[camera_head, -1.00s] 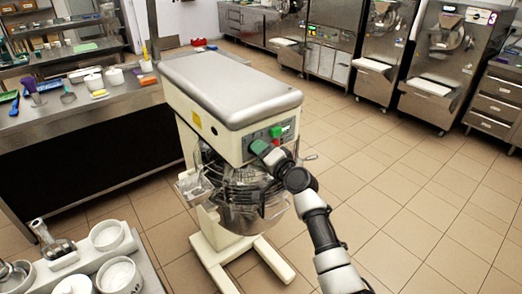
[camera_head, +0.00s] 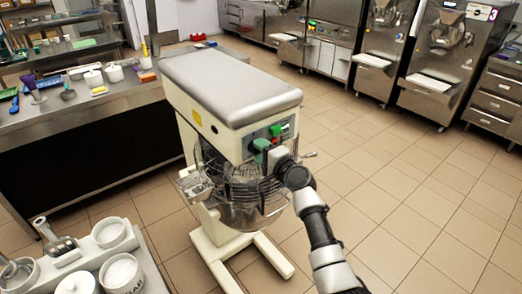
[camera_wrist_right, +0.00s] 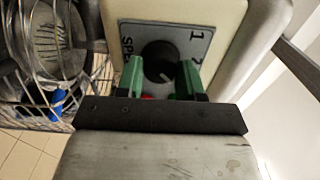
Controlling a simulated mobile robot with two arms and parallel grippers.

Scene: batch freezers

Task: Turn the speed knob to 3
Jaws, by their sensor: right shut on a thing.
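The mixer (camera_head: 215,85) stands in the middle of the head view, with a grey control panel on its front right side. The wrist view shows the black round speed knob (camera_wrist_right: 158,62) on the panel (camera_wrist_right: 130,35), with the digits 1 and 2 and part of the word "SPEED" printed around it. A pale mark shows near the knob's lower right edge. My right gripper (camera_wrist_right: 161,78) has its green fingers on either side of the knob, shut on it. In the head view the right gripper (camera_head: 262,150) is at the panel and hides the knob.
The wire guard and bowl (camera_head: 240,185) sit just below the panel. A steel counter (camera_head: 90,110) with utensils stands at left. A tray with white bowls (camera_head: 108,232) is at the lower left. The tiled floor (camera_head: 400,190) at right is clear.

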